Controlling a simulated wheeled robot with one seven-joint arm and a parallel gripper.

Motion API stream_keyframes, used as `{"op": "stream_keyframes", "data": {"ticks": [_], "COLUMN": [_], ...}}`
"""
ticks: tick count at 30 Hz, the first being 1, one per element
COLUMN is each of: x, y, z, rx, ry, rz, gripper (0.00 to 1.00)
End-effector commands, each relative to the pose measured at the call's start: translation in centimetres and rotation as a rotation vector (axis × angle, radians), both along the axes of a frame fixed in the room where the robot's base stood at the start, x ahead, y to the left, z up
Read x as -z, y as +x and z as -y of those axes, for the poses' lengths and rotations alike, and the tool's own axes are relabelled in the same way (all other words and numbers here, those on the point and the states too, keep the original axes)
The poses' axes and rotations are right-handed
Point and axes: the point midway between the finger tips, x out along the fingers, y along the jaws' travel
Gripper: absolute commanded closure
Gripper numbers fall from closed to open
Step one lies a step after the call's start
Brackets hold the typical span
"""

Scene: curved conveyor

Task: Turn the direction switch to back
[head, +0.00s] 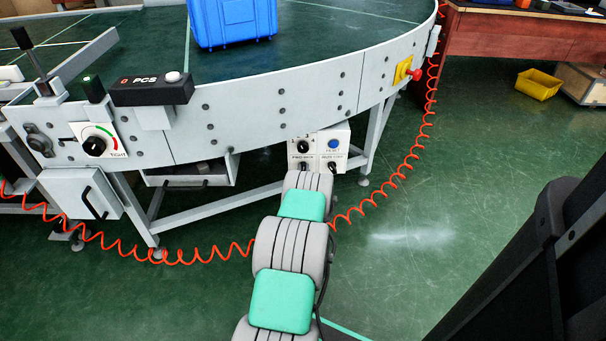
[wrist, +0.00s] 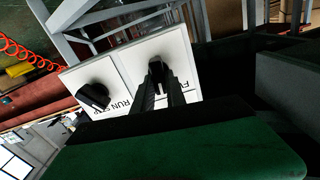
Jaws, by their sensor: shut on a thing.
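The direction switch is a black knob (wrist: 156,70) on a white control panel (wrist: 128,62), with a label starting with "F" partly hidden beside it. My gripper (wrist: 159,88) is at this knob in the wrist view, its two dark fingers closed on either side of it. The fingers cover much of the knob, so I cannot tell which way it points. The control box (head: 320,153) also shows in the head view, under the conveyor's curved edge. There my arm rises to the box and hides the gripper.
Beside the held knob is a second black knob (wrist: 93,96) labelled RUN STOP. The box also carries a blue button (head: 333,144). A red coiled cable (head: 345,216) hangs near my arm. A blue crate (head: 235,22) stands on the conveyor (head: 340,30).

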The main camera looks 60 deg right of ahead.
Motion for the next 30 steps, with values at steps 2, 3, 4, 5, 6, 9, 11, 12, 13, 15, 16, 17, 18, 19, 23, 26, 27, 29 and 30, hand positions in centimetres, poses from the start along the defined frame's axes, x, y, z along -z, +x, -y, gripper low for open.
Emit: {"op": "stream_keyframes", "data": {"ticks": [2, 3, 4, 5, 6, 9, 11, 12, 13, 15, 16, 17, 18, 19, 23, 26, 27, 29, 30], "x": [0.24, 0.21, 0.19, 0.18, 0.19, 0.14, 0.16, 0.17, 0.15, 0.11, 0.08, 0.06, 0.05, 0.04, 0.01, -0.01, -0.02, -0.03, -0.04], "y": [0.06, 0.04, 0.03, 0.01, 0.0, -0.03, -0.04, -0.05, -0.06, -0.07, -0.06, -0.06, -0.06, -0.06, -0.06, -0.05, -0.05, -0.05, -0.04], "z": [0.05, 0.06, 0.08, 0.09, 0.1, 0.13, 0.12, 0.12, 0.13, 0.15, 0.15, 0.16, 0.18, 0.18, 0.17, 0.17, 0.17, 0.17, 0.18], "rx": [-0.002, -0.002, -0.002, -0.002, -0.002, -0.003, -0.003, -0.003, -0.003, -0.003, -0.003, -0.004, -0.004, -0.004, -0.004, -0.004, -0.004, -0.004, -0.004], "ry": [0.03, 0.046, 0.057, 0.068, 0.083, 0.115, 0.132, 0.142, 0.149, 0.162, 0.167, 0.171, 0.176, 0.179, 0.189, 0.192, 0.193, 0.193, 0.193], "rz": [0.061, 0.092, 0.115, 0.136, 0.163, 0.227, 0.259, 0.279, 0.291, 0.318, 0.329, 0.338, 0.347, 0.354, 0.373, 0.379, 0.381, 0.381, 0.381], "gripper": [1.0, 1.0, 1.0, 1.0, 1.0, 1.0, 1.0, 1.0, 1.0, 1.0, 1.0, 1.0, 1.0, 1.0, 1.0, 1.0, 1.0, 1.0, 1.0]}}
